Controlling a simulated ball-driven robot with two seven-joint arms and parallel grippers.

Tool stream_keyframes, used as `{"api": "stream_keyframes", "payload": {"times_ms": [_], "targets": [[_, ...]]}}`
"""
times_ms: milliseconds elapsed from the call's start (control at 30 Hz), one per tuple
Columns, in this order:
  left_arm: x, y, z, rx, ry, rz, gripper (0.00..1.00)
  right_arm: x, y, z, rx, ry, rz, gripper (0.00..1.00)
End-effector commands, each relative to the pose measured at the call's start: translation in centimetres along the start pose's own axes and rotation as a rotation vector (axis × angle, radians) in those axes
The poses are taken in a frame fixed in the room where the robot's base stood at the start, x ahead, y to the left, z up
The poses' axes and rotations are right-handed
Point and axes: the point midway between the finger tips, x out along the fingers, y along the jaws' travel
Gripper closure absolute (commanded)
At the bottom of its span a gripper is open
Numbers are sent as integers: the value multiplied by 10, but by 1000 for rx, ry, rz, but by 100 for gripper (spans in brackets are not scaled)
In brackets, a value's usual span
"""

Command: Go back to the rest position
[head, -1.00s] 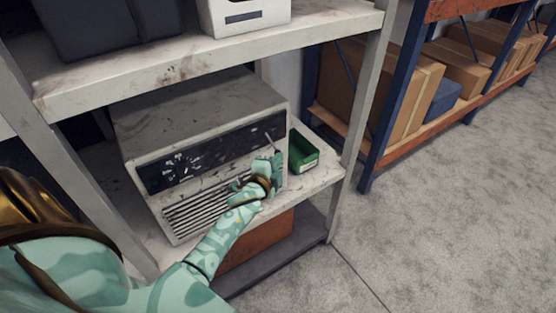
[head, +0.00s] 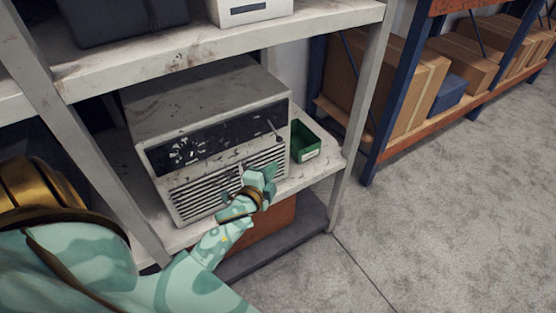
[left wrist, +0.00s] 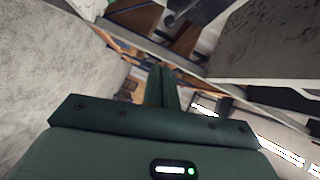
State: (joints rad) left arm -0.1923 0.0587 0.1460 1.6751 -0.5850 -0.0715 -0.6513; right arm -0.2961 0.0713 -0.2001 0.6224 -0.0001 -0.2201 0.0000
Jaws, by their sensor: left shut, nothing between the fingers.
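My left gripper (head: 270,172) is in front of the lower right part of a worn grey radio-like box (head: 205,140) on the middle shelf. The gripper is shut and empty. In the left wrist view its shut fingers (left wrist: 162,88) point away from the camera, with the grey box (left wrist: 265,45) to the right. I cannot tell from the head view whether the gripper touches the box front. My right gripper is not in view.
A green bin (head: 305,143) stands on the shelf right of the box. The shelf post (head: 358,110) rises right of it. A blue-and-orange rack (head: 395,90) holds cardboard boxes (head: 462,65). The grey floor (head: 450,210) at right is clear.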

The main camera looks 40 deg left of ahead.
Motion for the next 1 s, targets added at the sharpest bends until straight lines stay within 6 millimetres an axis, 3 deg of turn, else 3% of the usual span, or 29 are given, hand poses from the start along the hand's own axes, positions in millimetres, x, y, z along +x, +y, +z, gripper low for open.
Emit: {"api": "stream_keyframes", "payload": {"times_ms": [200, 433, 533, 667, 767, 800, 867, 1000], "targets": [[-23, 1, 0, 1, -1, 0, 100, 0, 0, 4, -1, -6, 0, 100], [-25, 0, 0, -5, 0, -1, 100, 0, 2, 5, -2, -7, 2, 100], [-25, 5, 2, -96, -9, 12, 100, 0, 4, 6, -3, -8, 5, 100], [-34, 82, 13, -316, -70, 177, 100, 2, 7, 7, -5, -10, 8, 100], [-56, 171, 22, -479, -147, 346, 100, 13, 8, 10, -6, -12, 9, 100], [-69, 207, 24, -536, -184, 413, 100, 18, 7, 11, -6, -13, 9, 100], [-92, 259, 30, -611, -247, 510, 100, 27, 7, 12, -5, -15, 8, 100], [-161, 369, 46, -741, -417, 720, 100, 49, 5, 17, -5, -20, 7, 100]]}}
